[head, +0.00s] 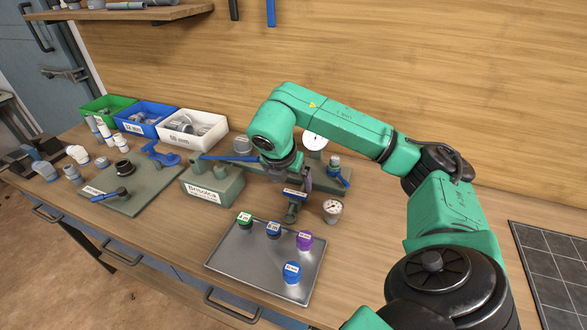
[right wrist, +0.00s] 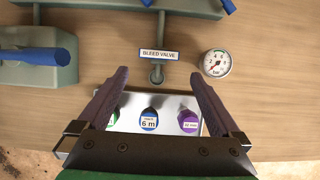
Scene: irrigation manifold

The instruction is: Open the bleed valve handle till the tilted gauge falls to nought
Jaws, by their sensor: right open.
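The bleed valve label (head: 294,194) sits on a grey-green fitting at the front of the manifold (head: 345,182); the label also shows in the right wrist view (right wrist: 159,55). I cannot make out the valve's handle clearly. The tilted gauge (head: 332,209), a small round white dial in bar, lies just right of the label; it also shows in the right wrist view (right wrist: 216,63), its needle too small to read surely. My right gripper (right wrist: 158,84) is open and empty above the bench, fingers either side of the valve fitting in that view, apart from it. My left gripper is not in view.
A metal tray (head: 225,262) with several coloured caps lies in front of the valve. A labelled green block (head: 212,190) stands left. Another white gauge (head: 315,142) is behind my right arm. Bins (head: 192,132) line the back left. Bench right of the tray is clear.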

